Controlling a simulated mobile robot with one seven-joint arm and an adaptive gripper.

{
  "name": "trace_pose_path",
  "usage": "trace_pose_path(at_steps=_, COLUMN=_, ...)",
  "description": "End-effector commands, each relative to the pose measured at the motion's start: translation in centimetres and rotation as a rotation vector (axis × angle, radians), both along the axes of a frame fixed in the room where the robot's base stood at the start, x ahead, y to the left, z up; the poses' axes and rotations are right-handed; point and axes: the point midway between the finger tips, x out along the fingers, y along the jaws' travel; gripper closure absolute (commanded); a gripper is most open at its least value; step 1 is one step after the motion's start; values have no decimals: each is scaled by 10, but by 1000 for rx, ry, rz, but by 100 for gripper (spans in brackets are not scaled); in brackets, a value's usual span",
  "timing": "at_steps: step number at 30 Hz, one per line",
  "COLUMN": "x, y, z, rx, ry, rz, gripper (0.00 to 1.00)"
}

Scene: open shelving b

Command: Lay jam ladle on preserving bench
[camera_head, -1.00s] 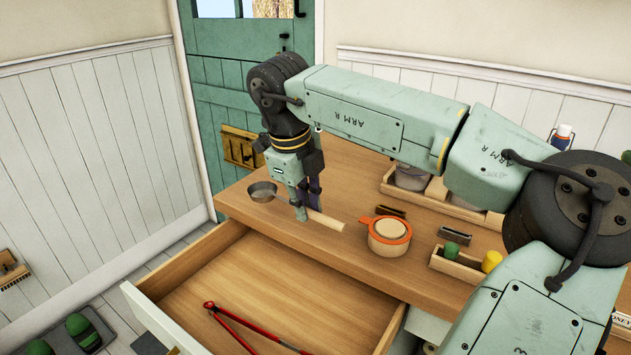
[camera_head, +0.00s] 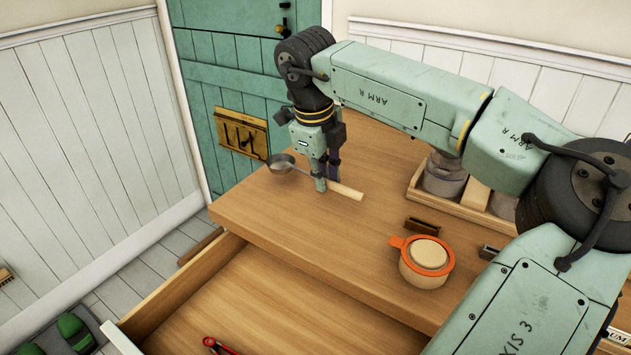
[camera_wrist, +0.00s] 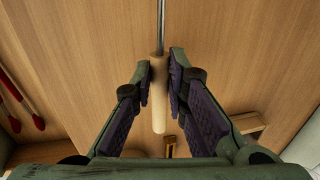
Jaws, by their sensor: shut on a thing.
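The jam ladle has a grey metal bowl (camera_head: 281,163) and a pale wooden handle (camera_head: 346,191). My gripper (camera_head: 327,180) points down and is shut on the ladle near where the metal shaft meets the handle. In the wrist view the handle (camera_wrist: 159,100) lies between the two fingers (camera_wrist: 161,72); the bowl is out of that frame. The ladle is over the wooden bench top (camera_head: 300,225), near its far left part. I cannot tell whether it touches the wood.
An open drawer (camera_head: 240,310) juts from the bench front, with a red-handled tool (camera_head: 218,346) inside. A jar with an orange ring (camera_head: 426,262) and a small dark block (camera_head: 422,226) stand right of the ladle. A wooden tray (camera_head: 474,196) is behind. Bench between is clear.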

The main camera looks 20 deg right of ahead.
Motion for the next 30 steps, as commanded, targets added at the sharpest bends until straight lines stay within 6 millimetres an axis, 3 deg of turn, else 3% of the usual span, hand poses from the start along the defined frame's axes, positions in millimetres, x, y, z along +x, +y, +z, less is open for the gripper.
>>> trace_pose_path(at_steps=1, x=-4, y=-6, z=-21, rx=3, ry=5, rz=-6, gripper=100)
trace_pose_path(at_steps=3, x=-6, y=-13, z=-30, rx=5, ry=4, rz=-9, gripper=100)
trace_pose_path(at_steps=16, x=-7, y=-16, z=-36, rx=2, ry=3, rz=-9, gripper=100)
trace_pose_path(at_steps=17, x=-7, y=-16, z=-35, rx=2, ry=3, rz=-9, gripper=85)
trace_pose_path(at_steps=18, x=-7, y=-16, z=-34, rx=2, ry=3, rz=-9, gripper=82)
trace_pose_path(at_steps=25, x=-7, y=-16, z=-34, rx=2, ry=3, rz=-9, gripper=67)
trace_pose_path(at_steps=30, x=-7, y=-16, z=-34, rx=2, ry=3, rz=-9, gripper=66)
